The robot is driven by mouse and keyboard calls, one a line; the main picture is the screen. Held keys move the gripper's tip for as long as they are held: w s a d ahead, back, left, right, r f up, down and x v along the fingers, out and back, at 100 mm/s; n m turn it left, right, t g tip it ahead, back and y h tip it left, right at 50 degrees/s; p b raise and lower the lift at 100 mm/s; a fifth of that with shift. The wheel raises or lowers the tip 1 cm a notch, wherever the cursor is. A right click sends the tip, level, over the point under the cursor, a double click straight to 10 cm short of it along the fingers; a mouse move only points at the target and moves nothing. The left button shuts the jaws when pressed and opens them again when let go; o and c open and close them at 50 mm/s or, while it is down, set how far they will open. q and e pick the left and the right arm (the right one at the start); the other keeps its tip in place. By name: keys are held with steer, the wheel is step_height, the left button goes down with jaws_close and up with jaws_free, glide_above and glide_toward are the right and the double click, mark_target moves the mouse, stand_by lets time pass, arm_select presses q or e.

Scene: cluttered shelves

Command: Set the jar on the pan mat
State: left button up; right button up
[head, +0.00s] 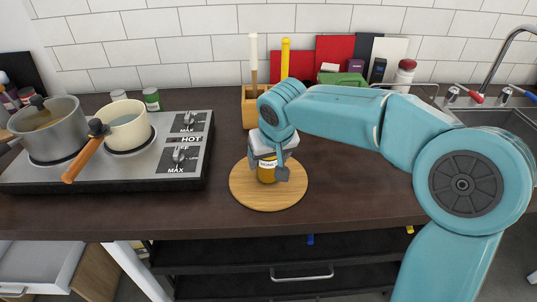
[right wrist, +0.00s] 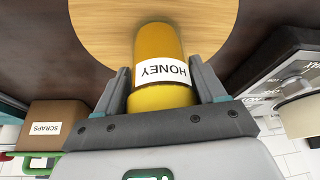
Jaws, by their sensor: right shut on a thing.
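The jar (right wrist: 158,45) is amber yellow with a white HONEY label. It also shows in the head view (head: 267,173), partly covered by my gripper. My right gripper (right wrist: 160,85) is shut on the jar, one finger on each side. In the head view, my right gripper (head: 270,168) reaches down over the round wooden pan mat (head: 286,197). My left gripper is not in view.
A stove (head: 181,150) with a grey pot (head: 45,128) and a cream pan (head: 124,125) stands left of the mat. A wooden utensil box (head: 249,106) stands behind it. The counter right of the mat (head: 345,185) is clear. A sink (head: 500,118) is far right.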

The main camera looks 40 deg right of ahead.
steer(key=shift+f, duration=0.1)
steer(key=o, duration=1.6)
steer(key=shift+r, duration=0.25)
steer(key=p+v, duration=0.2)
steer(key=v, duration=1)
steer(key=shift+s+f, duration=0.1)
steer(key=shift+f, duration=0.1)
